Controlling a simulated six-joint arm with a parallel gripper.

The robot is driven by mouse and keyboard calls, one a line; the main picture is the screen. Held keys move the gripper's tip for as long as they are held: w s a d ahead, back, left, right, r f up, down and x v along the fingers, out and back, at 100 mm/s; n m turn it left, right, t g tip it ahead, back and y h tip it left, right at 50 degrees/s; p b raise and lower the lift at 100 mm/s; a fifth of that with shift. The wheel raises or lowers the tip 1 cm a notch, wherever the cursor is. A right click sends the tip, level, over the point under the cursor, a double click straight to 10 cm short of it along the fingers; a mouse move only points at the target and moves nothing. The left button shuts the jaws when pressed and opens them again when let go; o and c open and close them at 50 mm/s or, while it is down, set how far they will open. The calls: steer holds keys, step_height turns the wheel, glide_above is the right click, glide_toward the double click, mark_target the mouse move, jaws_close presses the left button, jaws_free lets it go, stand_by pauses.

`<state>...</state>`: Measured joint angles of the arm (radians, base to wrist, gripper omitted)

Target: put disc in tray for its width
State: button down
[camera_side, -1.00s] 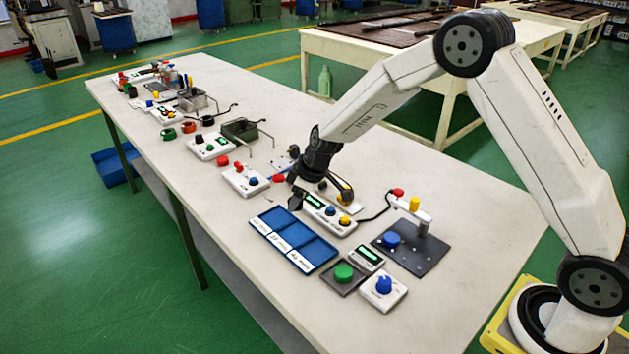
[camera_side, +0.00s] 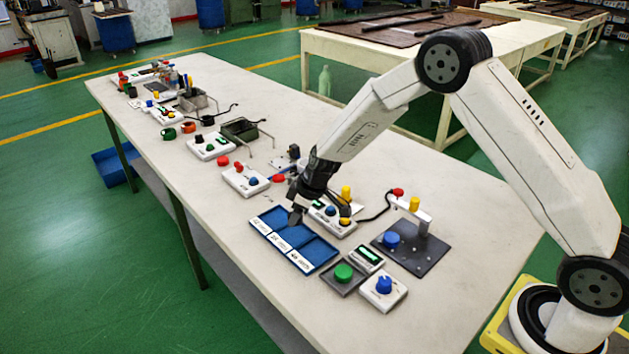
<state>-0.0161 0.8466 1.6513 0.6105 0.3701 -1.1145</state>
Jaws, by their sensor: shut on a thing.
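The blue tray (camera_side: 318,268) lies on the white table with three compartments in a row, each with a white label at its front edge. The label writing is too small to read surely. My gripper (camera_side: 296,218) points down over the tray, near the divider between the left and middle compartments. It is shut on a disc, which is too small and dark between the fingers to make out. I cannot tell whether the fingertips touch the tray. A green disc-like piece (camera_side: 343,272) sits on a dark square plate, and a blue round piece (camera_side: 391,239) on a dark panel.
A white control box (camera_side: 333,219) with coloured knobs stands close behind the tray. A small display (camera_side: 368,257) and a blue-knobbed box (camera_side: 384,287) stand at its right. Another white box (camera_side: 246,181) is at the left. The table in front of the tray is clear.

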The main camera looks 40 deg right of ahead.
mark_target(297, 235)
steer(key=shift+f, duration=1.95)
steer(key=shift+f, duration=0.3)
steer(key=shift+c, duration=0.3)
jaws_free()
steer(key=shift+a, duration=0.1)
steer(key=shift+r, duration=3.5)
steer(key=shift+s+r, duration=0.1)
steer(key=shift+s, duration=0.05)
